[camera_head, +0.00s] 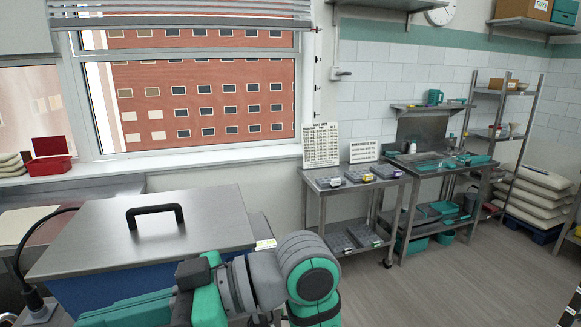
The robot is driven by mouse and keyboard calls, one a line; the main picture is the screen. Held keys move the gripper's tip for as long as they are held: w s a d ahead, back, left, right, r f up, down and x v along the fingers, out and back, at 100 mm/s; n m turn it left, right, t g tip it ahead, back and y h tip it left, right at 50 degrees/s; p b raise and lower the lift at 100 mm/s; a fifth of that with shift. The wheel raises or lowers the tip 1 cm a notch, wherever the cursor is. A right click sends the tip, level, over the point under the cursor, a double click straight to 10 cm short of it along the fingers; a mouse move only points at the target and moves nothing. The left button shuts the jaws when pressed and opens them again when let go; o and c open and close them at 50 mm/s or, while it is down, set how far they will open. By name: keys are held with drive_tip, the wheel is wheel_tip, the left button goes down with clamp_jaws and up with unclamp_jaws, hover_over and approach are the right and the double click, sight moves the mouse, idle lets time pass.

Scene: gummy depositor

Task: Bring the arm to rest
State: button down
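My arm, green and grey, shows at the bottom centre of the head view, bent in front of a large steel-topped unit. It appears to be in front of the unit's near edge; whether it touches cannot be told. My gripper's fingers cannot be made out in this view. No held thing is visible.
The steel lid (100,240) with a black handle (155,214) lies close to my arm. A steel trolley (318,203) with trays and a steel workbench (440,178) stand by the wall. White sacks (530,195) are stacked at right. The floor (450,280) at lower right is clear.

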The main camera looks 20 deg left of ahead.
drive_tip(key=w+f+m+t+y, duration=0.8)
drive_tip(key=w+f+m+t, duration=0.4)
drive_tip(key=w+m, duration=0.3)
drive_tip(key=w+d+f+m+t+h, duration=0.3)
drive_tip(key=d+f+m+t+h, duration=0.25)
drive_tip(key=f, duration=0.45)
drive_tip(key=w+d+f+m+t+h, duration=0.2)
drive_tip(key=d+f+m+t+h, duration=0.25)
drive_tip(key=f+t, duration=0.35)
drive_tip(key=s+d+f+m+h, duration=0.1)
drive_tip(key=s+d+f+h, duration=0.35)
drive_tip(key=d+f, duration=0.3)
drive_tip(key=s+d+f+m+h, duration=0.1)
drive_tip(key=s+d+f+h, duration=0.3)
drive_tip(key=s+d+f, duration=0.3)
drive_tip(key=s+d+n+h, duration=0.1)
drive_tip(key=s+d, duration=0.2)
drive_tip(key=s, duration=0.5)
drive_tip(key=s+d+n+h, duration=0.2)
drive_tip(key=s+d, duration=0.1)
drive_tip(key=s, duration=0.5)
drive_tip(key=shift+s+d+f+n+g, duration=0.15)
drive_tip(key=shift+s+f+n+g, duration=0.2)
drive_tip(key=shift+f, duration=0.1)
